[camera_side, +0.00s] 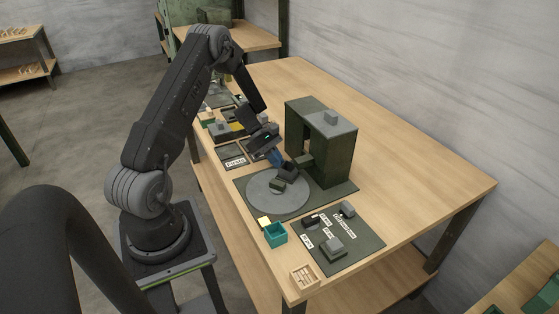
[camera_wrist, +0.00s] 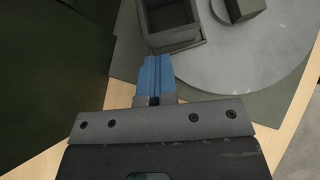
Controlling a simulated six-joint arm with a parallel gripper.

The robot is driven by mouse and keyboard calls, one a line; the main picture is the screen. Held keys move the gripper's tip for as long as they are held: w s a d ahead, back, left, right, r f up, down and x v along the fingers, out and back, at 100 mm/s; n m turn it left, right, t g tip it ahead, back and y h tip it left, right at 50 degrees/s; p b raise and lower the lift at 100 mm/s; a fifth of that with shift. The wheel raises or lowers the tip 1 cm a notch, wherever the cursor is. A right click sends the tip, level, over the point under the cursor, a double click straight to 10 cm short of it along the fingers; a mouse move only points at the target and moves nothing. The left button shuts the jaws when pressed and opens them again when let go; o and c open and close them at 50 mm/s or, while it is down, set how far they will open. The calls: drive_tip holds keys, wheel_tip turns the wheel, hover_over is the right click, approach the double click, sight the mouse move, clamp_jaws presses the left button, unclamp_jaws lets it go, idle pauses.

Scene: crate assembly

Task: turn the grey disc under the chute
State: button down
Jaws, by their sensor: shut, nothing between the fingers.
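The grey disc (camera_side: 265,200) lies flat on a dark green base plate beside the dark green chute housing (camera_side: 338,150). The chute (camera_side: 304,161) juts out over the disc's far edge. A dark open box (camera_side: 288,172) and a small dark block (camera_side: 278,184) stand at that side of the disc. My gripper (camera_side: 279,164) is low beside the open box, its blue fingers shut and empty. In the wrist view the fingers (camera_wrist: 159,63) point at the open box (camera_wrist: 170,38), and the disc (camera_wrist: 255,65) spreads to the right. I cannot tell whether the fingers touch the box.
A teal bin (camera_side: 275,235) and a small wooden crate (camera_side: 304,276) stand near the table's front edge. A dark mat (camera_side: 356,254) holds labels and several grey and black parts. More parts lie behind my gripper. The table's right side (camera_side: 420,185) is clear.

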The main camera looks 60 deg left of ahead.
sight(267, 166)
drive_tip(key=s+a, duration=0.2)
drive_tip(key=a, duration=0.1)
drive_tip(key=shift+a, duration=0.15)
drive_tip(key=s+a+r+n, duration=0.1)
drive_tip(key=s+r+n, duration=0.1)
drive_tip(key=n, duration=0.4)
drive_tip(key=s+a+r+n+t, duration=0.1)
drive_tip(key=s+a+r+n, duration=0.1)
drive_tip(key=n, duration=0.5)
drive_tip(key=s+a+r+n+y, duration=0.1)
drive_tip(key=s+a+r+n, duration=0.1)
drive_tip(key=n, duration=0.5)
drive_tip(key=shift+a+r+t, duration=0.15)
drive_tip(key=shift+r+t, duration=0.05)
drive_tip(key=shift+t, duration=0.2)
drive_tip(key=x, duration=0.9)
drive_tip(key=w+d, duration=0.2)
drive_tip(key=d, duration=0.1)
drive_tip(key=shift+f, duration=0.2)
drive_tip(key=shift+w+d, duration=0.35)
